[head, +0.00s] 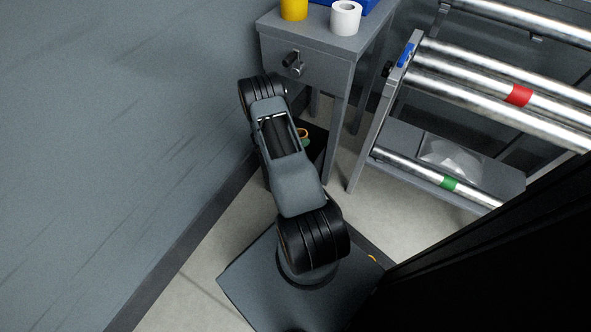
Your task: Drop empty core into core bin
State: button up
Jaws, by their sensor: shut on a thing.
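My arm rises from my base at the bottom middle and reaches up to the front of the grey cabinet. My gripper is not visible; the arm hides what lies below and behind it. A dark bin-like box (317,146) stands on the floor beside the cabinet, partly hidden by my arm. An orange ring-shaped thing (304,132) and a green one (305,143) show at it, close to the arm's edge. I cannot tell whether either is the empty core, or whether they are inside the box.
The grey cabinet (320,75) carries a yellow roll (293,9), a white roll (346,18) and a blue tray (366,5). A roller rack (470,90) with red and green bands stands right. A grey wall (110,130) closes the left. A black surface (500,265) fills the lower right.

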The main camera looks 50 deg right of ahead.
jog(key=shift+f, duration=0.65)
jog(key=o, duration=1)
jog(key=shift+r, duration=0.15)
notch_tip(320, 180, up, 4)
jog(key=shift+f+p, duration=0.25)
jog(key=shift+p, duration=0.45)
jog(key=s+a+r+p, duration=0.2)
jog(key=s+a+r, duration=0.1)
jog(key=s+a+r+p, duration=0.2)
jog(key=s+a+r, duration=0.1)
jog(key=s, duration=0.1)
jog(key=s+a+r+p, duration=0.2)
jog(key=s+a+r, duration=0.1)
jog(key=shift+s+r, duration=0.15)
jog(key=shift+s, duration=0.2)
